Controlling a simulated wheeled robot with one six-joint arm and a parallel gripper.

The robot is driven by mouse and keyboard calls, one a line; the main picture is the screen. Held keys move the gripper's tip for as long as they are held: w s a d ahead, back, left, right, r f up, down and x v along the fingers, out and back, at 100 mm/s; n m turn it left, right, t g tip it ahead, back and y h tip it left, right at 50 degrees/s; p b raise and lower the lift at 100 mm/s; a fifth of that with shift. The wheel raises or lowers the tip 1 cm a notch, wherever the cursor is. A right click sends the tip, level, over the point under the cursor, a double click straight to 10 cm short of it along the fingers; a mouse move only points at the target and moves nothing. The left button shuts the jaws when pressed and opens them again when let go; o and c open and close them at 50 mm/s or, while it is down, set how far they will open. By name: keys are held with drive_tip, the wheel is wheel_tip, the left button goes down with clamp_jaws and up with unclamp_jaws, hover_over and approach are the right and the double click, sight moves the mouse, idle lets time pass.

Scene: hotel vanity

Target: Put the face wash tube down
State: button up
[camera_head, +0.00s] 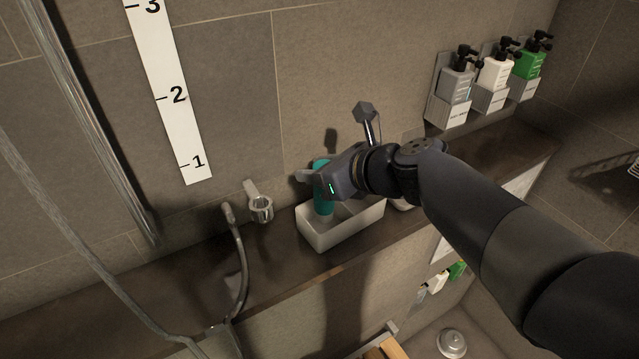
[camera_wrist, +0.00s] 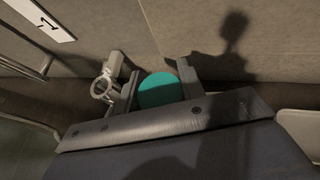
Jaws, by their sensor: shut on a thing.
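The face wash tube (camera_head: 322,202) is teal and upright in the head view. Its lower part is inside or just over the white open box (camera_head: 318,236) on the ledge; I cannot tell whether it touches the bottom. My gripper (camera_head: 318,178) is shut on the tube's upper part, reaching in from the right. In the wrist view the tube (camera_wrist: 160,90) shows its round teal end between my two fingers (camera_wrist: 158,92). The rest of the tube is hidden there.
The dark ledge (camera_head: 185,268) runs along the tiled wall. A metal ring holder (camera_head: 261,207) and a shower hose (camera_head: 240,262) are left of the box. Pump bottles (camera_head: 457,84) sit in wall holders at the upper right. The ledge's left stretch is mostly clear.

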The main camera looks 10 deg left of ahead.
drive_tip(key=shift+f+b, duration=0.4)
drive_tip(key=shift+f, duration=1.3)
drive_tip(key=shift+f, duration=0.1)
drive_tip(key=shift+f, duration=0.15)
drive_tip(key=o, duration=1)
drive_tip(key=shift+o, duration=0.2)
drive_tip(key=shift+r, duration=0.4)
drive_tip(key=v, duration=1.2)
drive_tip(key=shift+f, duration=0.25)
drive_tip(key=shift+d, duration=0.15)
